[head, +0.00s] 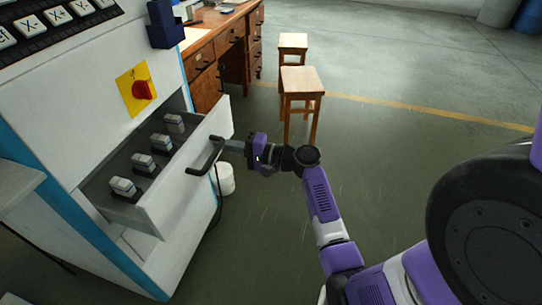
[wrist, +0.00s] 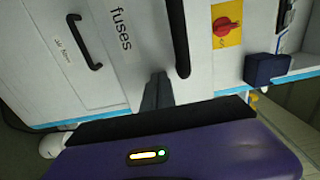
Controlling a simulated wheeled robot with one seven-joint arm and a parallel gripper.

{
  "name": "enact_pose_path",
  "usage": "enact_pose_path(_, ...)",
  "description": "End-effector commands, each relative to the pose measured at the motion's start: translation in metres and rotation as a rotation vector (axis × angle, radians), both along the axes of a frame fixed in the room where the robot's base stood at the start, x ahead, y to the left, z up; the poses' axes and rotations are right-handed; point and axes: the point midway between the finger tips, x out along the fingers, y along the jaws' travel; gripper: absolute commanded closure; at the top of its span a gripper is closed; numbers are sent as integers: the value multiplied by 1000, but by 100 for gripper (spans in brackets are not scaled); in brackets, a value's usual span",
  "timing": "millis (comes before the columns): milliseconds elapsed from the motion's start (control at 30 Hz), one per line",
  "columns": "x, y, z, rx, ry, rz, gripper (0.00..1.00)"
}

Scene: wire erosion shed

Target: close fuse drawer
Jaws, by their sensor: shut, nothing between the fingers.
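The fuse drawer (head: 190,185) stands pulled out from the white machine in the head view, with several grey-white fuses (head: 143,161) in a row inside. Its black bar handle (head: 205,157) is on the front face. My gripper (head: 228,145) is shut and empty, with its fingertips close to the drawer front beside the handle's far end. In the wrist view, my gripper's fingers (wrist: 157,88) point at the white front marked "fuses" (wrist: 121,28), beside the dark handle (wrist: 181,40). I cannot tell whether they touch it.
A red switch on a yellow plate (head: 138,89) and a dark blue box (head: 165,25) sit on the machine above the drawer. A white bucket (head: 226,180) stands on the floor behind the drawer. Two wooden stools (head: 302,82) and a wooden desk (head: 228,40) stand farther back. Open floor lies right.

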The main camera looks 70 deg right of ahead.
Motion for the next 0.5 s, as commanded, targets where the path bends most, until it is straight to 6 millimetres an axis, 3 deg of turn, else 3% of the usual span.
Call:
enact_pose_path(200, 63, 6, -2, -1, -3, 5, 100)
enact_pose_path(500, 133, 12, -2, -2, -2, 3, 100)
